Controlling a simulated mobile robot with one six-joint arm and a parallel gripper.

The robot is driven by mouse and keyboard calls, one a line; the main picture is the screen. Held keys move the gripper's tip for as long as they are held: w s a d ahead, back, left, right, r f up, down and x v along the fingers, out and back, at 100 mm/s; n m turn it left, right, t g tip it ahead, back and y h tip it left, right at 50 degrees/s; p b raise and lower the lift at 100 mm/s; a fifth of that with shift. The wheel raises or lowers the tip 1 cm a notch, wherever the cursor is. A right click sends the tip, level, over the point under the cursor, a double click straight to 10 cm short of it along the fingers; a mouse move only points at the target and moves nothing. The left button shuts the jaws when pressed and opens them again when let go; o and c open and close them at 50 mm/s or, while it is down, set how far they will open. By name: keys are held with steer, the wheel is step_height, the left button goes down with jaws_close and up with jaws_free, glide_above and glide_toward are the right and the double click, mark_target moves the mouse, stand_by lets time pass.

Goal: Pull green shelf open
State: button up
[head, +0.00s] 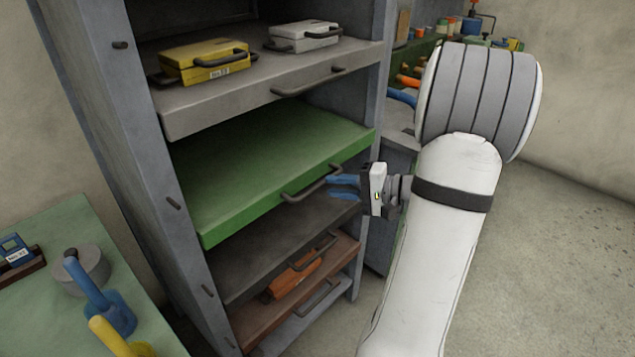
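The green shelf (265,162) is a flat sliding panel in the grey cabinet, and its front edge sticks out a little past the frame. Its dark bar handle (312,184) sits on the front edge, right of the middle. My gripper (343,187) reaches in from the right with its blue fingers at the right end of the handle. A small gap shows between the two fingers. I cannot tell whether the fingers are around the handle or just beside it.
Above, a grey shelf (190,114) carries a yellow case (203,62) and a white case (304,36). Below are a dark shelf (250,262) and a brown shelf with an orange case (294,278). A green table (60,325) stands at lower left. Floor at right is clear.

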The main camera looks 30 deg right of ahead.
mark_target(320, 183)
steer(key=shift+x, duration=2.35)
steer(key=shift+c, duration=0.2)
jaws_close()
steer(key=shift+a, duration=0.1)
